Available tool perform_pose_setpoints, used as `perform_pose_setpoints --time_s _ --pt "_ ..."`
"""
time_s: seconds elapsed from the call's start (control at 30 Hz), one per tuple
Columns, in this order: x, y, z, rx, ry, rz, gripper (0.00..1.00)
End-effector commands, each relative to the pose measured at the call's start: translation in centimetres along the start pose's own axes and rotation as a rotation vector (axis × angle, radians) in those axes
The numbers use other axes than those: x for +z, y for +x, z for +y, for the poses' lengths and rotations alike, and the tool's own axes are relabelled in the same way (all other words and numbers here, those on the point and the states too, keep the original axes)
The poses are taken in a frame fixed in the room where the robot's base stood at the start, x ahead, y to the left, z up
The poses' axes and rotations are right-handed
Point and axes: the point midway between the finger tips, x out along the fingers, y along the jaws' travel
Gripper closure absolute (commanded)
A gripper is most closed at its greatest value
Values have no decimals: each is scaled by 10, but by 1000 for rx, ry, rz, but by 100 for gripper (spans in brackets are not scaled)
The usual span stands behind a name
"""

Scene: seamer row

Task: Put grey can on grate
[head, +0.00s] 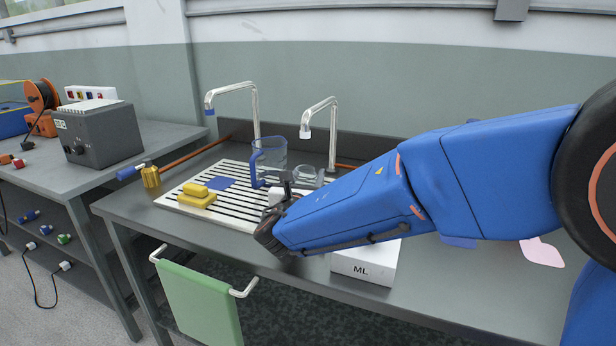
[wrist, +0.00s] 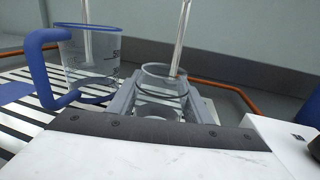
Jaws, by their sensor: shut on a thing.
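The grate (head: 180,204) is a white drainer with dark slots, lying on the bench under the taps; its slots also show at the left of the wrist view (wrist: 24,128). My gripper (wrist: 162,108) is over the grate's right part, with its two grey fingers on either side of a clear, grey-tinted glass vessel (wrist: 163,78). The vessel is upright and shows in the head view (head: 308,177) just beyond the fingers. Whether its base touches anything is hidden. I see no plain opaque grey can. My gripper also shows in the head view (head: 282,192).
A clear jug with a blue handle (head: 269,158) stands close left of my gripper. Two taps (head: 254,110) rise behind. A white box marked ML (head: 362,266) is at front right.

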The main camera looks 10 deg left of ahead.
Motion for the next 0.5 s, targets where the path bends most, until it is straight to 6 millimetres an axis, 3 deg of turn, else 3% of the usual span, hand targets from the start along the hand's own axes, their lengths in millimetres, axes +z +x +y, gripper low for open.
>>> perform_pose_setpoints --time_s 0.1,0.13,0.2,0.5 --pt "-2 0 0 0 0 0 80" --pt "-3 0 0 0 0 0 53" --pt "-2 0 0 0 0 0 36" --pt "-2 0 0 0 0 0 36"
